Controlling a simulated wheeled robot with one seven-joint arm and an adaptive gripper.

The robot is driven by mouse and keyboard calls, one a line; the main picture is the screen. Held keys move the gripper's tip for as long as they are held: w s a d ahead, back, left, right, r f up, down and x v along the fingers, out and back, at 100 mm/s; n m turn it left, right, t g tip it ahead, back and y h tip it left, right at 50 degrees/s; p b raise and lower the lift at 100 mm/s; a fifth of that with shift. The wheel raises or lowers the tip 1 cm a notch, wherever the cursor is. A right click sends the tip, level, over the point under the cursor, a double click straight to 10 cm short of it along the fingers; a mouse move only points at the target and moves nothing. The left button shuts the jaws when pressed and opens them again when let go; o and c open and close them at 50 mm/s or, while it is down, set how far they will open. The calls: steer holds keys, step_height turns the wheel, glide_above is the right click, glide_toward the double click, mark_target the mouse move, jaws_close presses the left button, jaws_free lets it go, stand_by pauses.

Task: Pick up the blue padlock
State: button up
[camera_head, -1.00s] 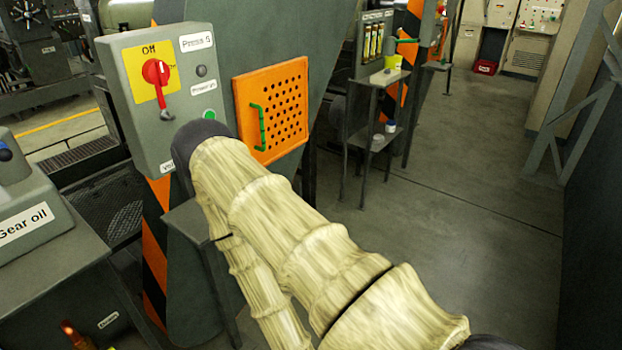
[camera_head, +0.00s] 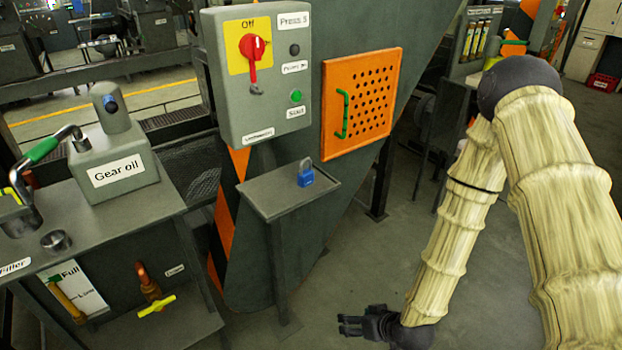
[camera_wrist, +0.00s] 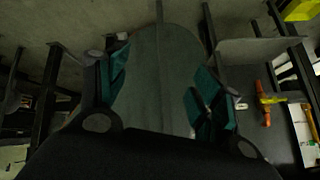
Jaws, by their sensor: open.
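The blue padlock (camera_head: 306,177) stands upright on the small grey shelf (camera_head: 262,196) below the control box in the head view, its grey shackle on top. My gripper (camera_head: 350,326) is low in front of the shelf, apart from it and below the padlock's height in the picture. In the wrist view my gripper (camera_wrist: 155,95) shows two teal finger pads spread wide with nothing between them. I cannot make out the padlock in the wrist view.
The grey control box (camera_head: 225,90) with a red switch hangs above the shelf. An orange perforated panel (camera_head: 385,115) with a green handle is right of it. A gear oil bench (camera_head: 165,195) stands at left. Bare floor (camera_head: 350,270) lies around my gripper.

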steer(key=w+a+r+n+t+y, duration=0.2)
steer(key=w+a+r+t+y, duration=0.15)
steer(key=w+r, duration=0.75)
steer(key=n+t+y, duration=0.3)
steer(key=n+y, duration=0.1)
glide_toward(309, 174)
steer(key=x, duration=0.5)
steer(key=shift+w+a+f, duration=0.15)
steer(key=shift+w+a, duration=0.05)
steer(key=shift+w+a+p, duration=0.35)
steer(key=shift+w+a, duration=0.15)
steer(key=shift+p+x, duration=0.65)
steer(key=shift+x, duration=1.45)
steer(key=shift+c, duration=0.5)
steer(key=c, duration=1.1)
steer(key=shift+o, duration=0.2)
